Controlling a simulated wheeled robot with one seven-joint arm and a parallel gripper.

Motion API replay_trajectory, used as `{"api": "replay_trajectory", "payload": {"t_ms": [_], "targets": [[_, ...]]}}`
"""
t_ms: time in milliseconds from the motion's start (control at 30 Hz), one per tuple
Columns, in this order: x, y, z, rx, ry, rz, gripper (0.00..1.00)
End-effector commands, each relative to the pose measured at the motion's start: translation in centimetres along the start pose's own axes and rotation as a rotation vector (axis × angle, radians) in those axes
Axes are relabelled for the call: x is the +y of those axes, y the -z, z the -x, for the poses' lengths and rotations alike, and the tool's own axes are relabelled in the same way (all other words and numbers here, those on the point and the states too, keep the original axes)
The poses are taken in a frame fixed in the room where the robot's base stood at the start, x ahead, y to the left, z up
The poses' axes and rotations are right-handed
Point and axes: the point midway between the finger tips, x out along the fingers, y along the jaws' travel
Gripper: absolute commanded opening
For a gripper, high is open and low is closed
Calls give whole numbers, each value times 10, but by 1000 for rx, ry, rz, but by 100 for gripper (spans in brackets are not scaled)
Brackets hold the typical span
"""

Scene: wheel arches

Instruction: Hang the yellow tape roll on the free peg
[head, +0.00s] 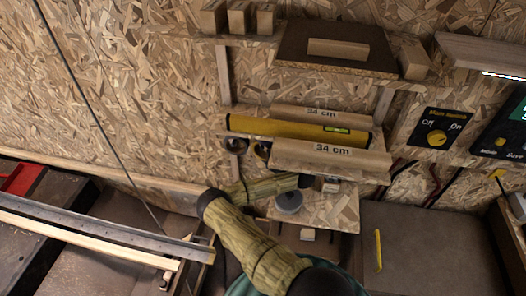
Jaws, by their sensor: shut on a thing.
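My arm, with yellow-green patterned sleeves, reaches up from the bottom and bends at a dark joint at the centre left. Its forearm runs right and ends in a dark wrist part below the slanted boards. I cannot make out my gripper's fingers or anything held in them. I cannot pick out a yellow tape roll with certainty. Two small dark round things hang under the shelf, the left one (235,145) and the right one (262,151). I cannot tell whether they are rolls on pegs, and no bare peg is clearly visible.
A yellow spirit level (285,130) lies between two boards marked 34 cm. Below, a small chipboard shelf (340,212) carries a grey disc (289,202). A yellow stick (378,250) lies on the brown surface at the right. Long strips (90,236) lie at the left.

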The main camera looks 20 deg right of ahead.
Motion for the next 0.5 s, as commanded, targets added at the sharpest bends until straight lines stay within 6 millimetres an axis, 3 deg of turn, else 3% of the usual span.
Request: {"api": "replay_trajectory", "payload": {"t_ms": [433, 467, 500], "targets": [[0, 0, 0, 1, -1, 0, 58], [0, 0, 0, 1, -1, 1, 88], [0, 0, 0, 1, -1, 1, 96]]}}
